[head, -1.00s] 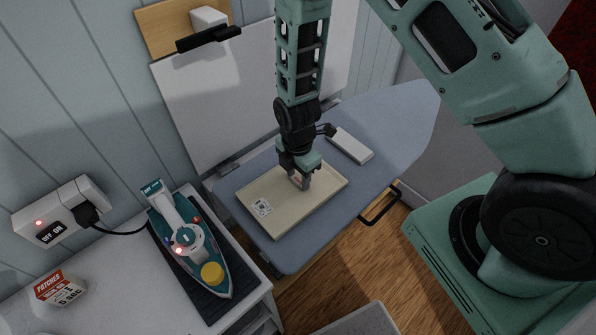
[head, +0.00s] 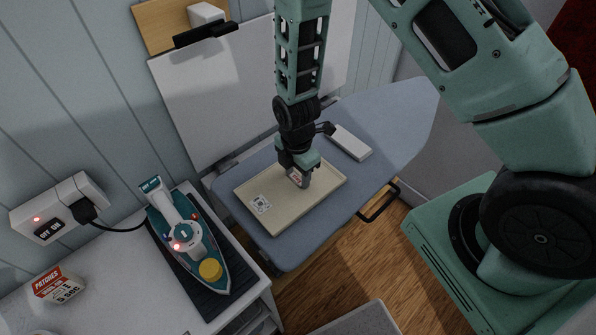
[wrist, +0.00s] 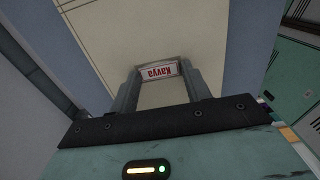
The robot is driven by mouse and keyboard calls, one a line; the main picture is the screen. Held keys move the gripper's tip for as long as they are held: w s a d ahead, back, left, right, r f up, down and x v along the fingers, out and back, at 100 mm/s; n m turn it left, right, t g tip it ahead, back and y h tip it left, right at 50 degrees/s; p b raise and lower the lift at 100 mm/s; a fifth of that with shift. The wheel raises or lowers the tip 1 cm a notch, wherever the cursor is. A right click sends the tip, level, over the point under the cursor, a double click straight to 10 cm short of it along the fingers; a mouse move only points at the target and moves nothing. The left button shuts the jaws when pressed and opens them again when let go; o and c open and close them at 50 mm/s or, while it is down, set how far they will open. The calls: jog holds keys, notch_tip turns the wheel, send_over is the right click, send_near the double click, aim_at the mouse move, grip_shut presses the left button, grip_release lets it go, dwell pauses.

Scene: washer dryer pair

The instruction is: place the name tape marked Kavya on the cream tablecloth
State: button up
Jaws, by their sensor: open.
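The cream tablecloth (head: 279,216) lies as a flat rectangle on the blue ironing board; it also fills the middle of the wrist view (wrist: 222,45). My gripper (head: 300,181) points down at the cloth's right part. In the wrist view its two fingers (wrist: 160,73) are apart. The name tape (wrist: 158,71), white with red letters reading Kavya upside down, sits between the fingertips over the cloth. I cannot tell whether a small gap separates it from the cloth. In the head view the fingers mostly hide the tape.
A white patterned label (head: 261,203) is on the cloth's left part. A white block (head: 351,142) lies on the ironing board (head: 402,110) behind. A teal iron (head: 187,245) stands on a dark mat at left, beside a patches box (head: 57,285) and a switched socket (head: 60,208).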

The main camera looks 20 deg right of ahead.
aim_at(296, 178)
jog(key=shift+f, duration=0.55)
jog(key=shift+r+p, duration=0.45)
jog(key=shift+r, duration=0.05)
jog(key=shift+w+a+r, duration=0.1)
jog(key=shift+w+r, duration=0.15)
jog(key=shift+w, duration=0.05)
notch_tip(296, 178, up, 11)
jog(key=b, duration=0.3)
jog(key=s+a+r+m, duration=0.3)
jog(key=s+r+m, duration=0.3)
jog(key=s, duration=0.4)
jog(key=s+a+r+m, duration=0.3)
jog(key=s+r+m, duration=0.4)
jog(key=s, duration=0.3)
jog(key=shift+s+y, duration=0.25)
jog(key=shift+y, duration=0.05)
jog(key=shift+a+r, duration=0.1)
